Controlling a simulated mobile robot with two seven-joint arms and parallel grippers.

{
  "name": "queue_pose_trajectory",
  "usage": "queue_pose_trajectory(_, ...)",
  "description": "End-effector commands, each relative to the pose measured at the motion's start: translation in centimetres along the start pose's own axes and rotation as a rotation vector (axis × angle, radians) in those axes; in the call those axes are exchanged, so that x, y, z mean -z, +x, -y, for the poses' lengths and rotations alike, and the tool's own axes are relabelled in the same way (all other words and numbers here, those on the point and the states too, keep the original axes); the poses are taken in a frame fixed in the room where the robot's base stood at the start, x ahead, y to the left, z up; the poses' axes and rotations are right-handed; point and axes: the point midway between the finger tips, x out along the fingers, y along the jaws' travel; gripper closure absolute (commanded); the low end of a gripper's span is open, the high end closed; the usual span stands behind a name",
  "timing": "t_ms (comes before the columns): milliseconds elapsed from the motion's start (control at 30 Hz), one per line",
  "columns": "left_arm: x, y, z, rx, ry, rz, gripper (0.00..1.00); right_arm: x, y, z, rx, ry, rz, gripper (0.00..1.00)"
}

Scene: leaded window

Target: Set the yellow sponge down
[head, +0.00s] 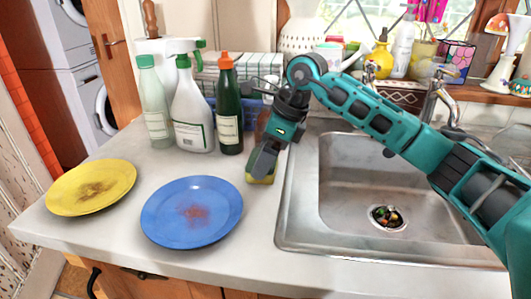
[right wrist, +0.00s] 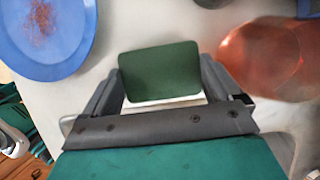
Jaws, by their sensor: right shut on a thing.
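My right gripper (head: 263,163) comes in from the right over the sink and points down at the counter left of the sink. It is shut on the yellow sponge (head: 260,179), whose yellow lower part shows beneath the fingers. In the right wrist view the sponge (right wrist: 160,72) shows its dark green face between the two fingers of the gripper (right wrist: 160,85). The sponge is at or just above the counter; I cannot tell whether it touches. My left gripper is in neither view.
A blue plate (head: 192,212) and a yellow plate (head: 91,188), both stained, lie to the left. A white spray bottle (head: 192,115) and green bottle (head: 229,115) stand behind. The steel sink (head: 345,165) is at right. The counter (head: 255,225) is bare between the blue plate and sink.

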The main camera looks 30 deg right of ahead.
Motion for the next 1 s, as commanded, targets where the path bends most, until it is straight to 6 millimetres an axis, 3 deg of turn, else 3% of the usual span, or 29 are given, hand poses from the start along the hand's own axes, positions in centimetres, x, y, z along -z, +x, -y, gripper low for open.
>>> queue_pose_trajectory(33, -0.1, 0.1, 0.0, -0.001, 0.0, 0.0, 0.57, 0.1, 0.3, 0.0, 0.0, 0.0, -0.001, 0.36)
queue_pose_trajectory(67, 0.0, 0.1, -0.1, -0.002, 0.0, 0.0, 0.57, 0.1, 0.1, 0.0, 0.0, 0.0, 0.0, 0.05)
queue_pose_trajectory(133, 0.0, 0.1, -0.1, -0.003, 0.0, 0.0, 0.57, 0.1, 0.1, 0.0, 0.0, 0.0, 0.0, 0.0)
queue_pose_trajectory(467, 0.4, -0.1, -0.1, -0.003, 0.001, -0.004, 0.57, -0.1, -0.7, 0.0, 0.001, 0.0, 0.001, 0.0)
queue_pose_trajectory(1000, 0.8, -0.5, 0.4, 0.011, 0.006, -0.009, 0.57, -0.1, -10.9, 0.1, 0.002, 0.001, 0.002, 0.0)
